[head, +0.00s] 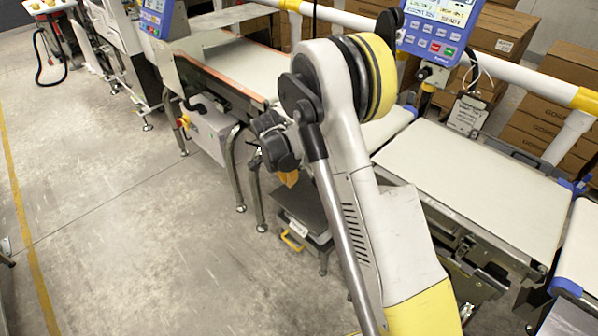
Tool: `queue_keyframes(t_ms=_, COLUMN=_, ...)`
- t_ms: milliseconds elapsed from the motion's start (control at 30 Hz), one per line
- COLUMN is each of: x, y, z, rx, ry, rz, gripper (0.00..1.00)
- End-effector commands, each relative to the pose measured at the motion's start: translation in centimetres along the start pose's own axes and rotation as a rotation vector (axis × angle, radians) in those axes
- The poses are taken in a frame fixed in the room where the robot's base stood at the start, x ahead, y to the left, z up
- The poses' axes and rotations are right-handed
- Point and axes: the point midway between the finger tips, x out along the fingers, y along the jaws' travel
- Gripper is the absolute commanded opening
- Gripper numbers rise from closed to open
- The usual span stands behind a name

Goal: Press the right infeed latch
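I cannot single out the right infeed latch with certainty. Two small blue fittings show at the right end of the pale weigh belt (470,165): a near one (565,287) at its front corner and a far one (577,186) at its back corner. I cannot tell whether either is the latch. My arm rises in front of the line and hides part of the belts. The dark end of my arm, with what looks like my gripper (272,142), hangs left of the arm, away from both blue fittings. Its fingers cannot be made out.
A blue control panel (440,30) stands above the belt. A white rail with yellow bands (500,72) runs behind, before stacked cartons (545,125). A dark step-like platform (303,212) stands on the floor by my arm. The floor at left (130,220) is open.

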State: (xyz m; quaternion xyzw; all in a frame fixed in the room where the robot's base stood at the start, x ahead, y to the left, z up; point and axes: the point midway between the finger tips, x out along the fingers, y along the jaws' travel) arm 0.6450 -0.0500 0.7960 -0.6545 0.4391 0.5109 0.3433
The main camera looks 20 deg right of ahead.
Motion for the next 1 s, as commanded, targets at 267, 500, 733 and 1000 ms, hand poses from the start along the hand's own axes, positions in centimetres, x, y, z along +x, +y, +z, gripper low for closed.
queue_keyframes(t_ms=267, x=-1.3, y=0.0, z=2.7, rx=-0.002, ry=0.0, rz=0.0, gripper=0.0)
queue_keyframes(t_ms=500, x=-1.3, y=0.0, z=2.9, rx=-0.001, ry=0.0, rz=0.0, gripper=0.0)
queue_keyframes(t_ms=733, x=-1.3, y=0.0, z=2.8, rx=-0.001, ry=0.0, rz=0.0, gripper=0.0)
queue_keyframes(t_ms=1000, x=-5.0, y=0.7, z=2.3, rx=-0.072, ry=-0.001, rz=-0.036, gripper=0.0)
